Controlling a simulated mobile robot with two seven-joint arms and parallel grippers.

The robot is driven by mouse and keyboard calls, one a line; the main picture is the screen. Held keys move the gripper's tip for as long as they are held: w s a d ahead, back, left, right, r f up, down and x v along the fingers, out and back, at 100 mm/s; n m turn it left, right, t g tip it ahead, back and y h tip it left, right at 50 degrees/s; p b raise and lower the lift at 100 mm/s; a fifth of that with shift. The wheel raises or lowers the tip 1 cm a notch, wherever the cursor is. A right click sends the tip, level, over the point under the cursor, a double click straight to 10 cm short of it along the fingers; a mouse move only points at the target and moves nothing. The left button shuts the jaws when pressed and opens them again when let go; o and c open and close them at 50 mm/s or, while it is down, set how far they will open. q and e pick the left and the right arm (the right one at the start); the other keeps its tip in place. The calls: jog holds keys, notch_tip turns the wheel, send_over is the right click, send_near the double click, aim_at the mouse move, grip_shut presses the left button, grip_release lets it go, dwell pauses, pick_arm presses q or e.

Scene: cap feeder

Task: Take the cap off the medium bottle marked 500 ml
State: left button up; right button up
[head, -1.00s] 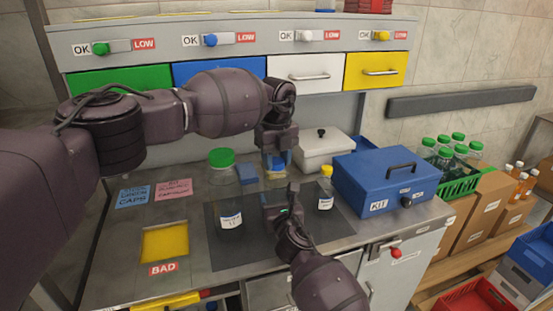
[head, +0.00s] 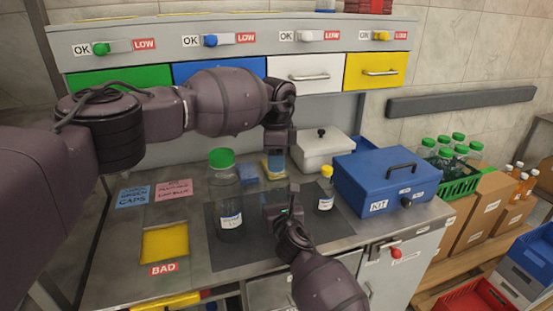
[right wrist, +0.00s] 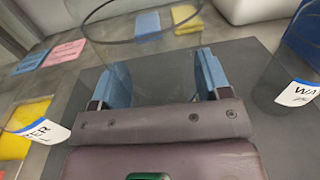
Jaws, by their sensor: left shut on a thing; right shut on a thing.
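The medium bottle (right wrist: 150,70) is clear and hard to see. In the right wrist view its see-through body stands between the blue finger pads of my right gripper (right wrist: 157,75). In the head view my right gripper (head: 283,197) is low over the dark mat, shut on the bottle from the front. My left gripper (head: 276,165) is directly above, pointing down, shut on the bottle's cap. Blue shows at its fingertips; I cannot tell finger pads from cap there, or whether the cap still touches the neck. The 500 ml marking is not visible.
A large green-capped bottle (head: 225,195) stands left of my grippers, a small yellow-capped bottle (head: 325,190) to the right. A blue kit box (head: 375,182) and a white lidded box (head: 318,150) stand right and behind. A yellow BAD area (head: 165,244) lies front left.

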pick_arm(q)
jog(key=shift+r, duration=0.2)
dwell(0.5)
jog(key=shift+r, duration=0.75)
jog(key=shift+r, duration=0.2)
jog(key=shift+r, duration=2)
pick_arm(e)
jog(key=o, duration=1.8)
jog(key=shift+s, duration=0.1)
